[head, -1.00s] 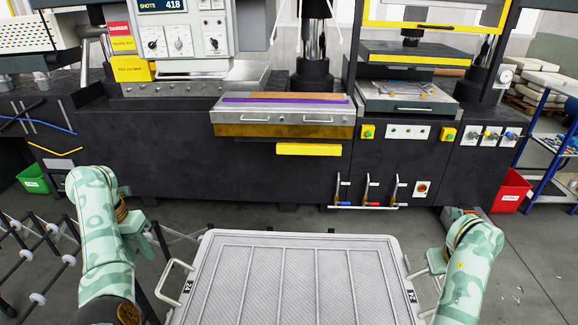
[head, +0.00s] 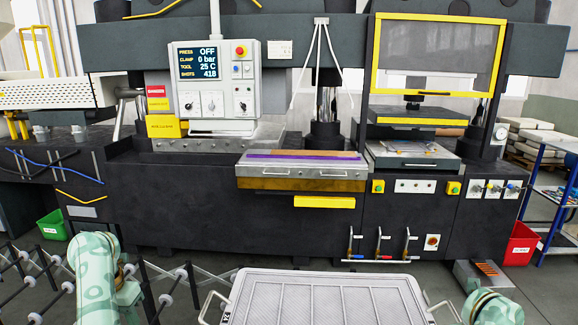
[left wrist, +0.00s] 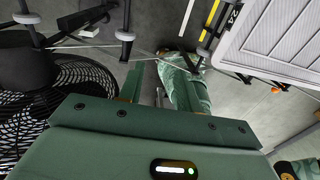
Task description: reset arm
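My left arm (head: 95,275) comes in at the lower left of the head view, beside the light grey ribbed tote (head: 322,298). Part of its green gripper shows low there, with the fingertips unclear. In the left wrist view my left gripper (left wrist: 160,78) has its two fingers apart, with nothing visible held between them. The tote (left wrist: 275,35) shows at the upper right of that view, apart from the fingers. Only a rounded part of my right arm (head: 487,307) shows at the lower right edge of the head view. My right gripper is out of frame.
A dark press machine (head: 190,205) spans the back, with a control panel (head: 215,80) and a yellow-framed guard (head: 438,55). A roller conveyor (head: 40,275) stands at left. A green bin (head: 52,227) and a red bin (head: 520,244) sit on the floor. A blue rack (head: 550,185) is at right.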

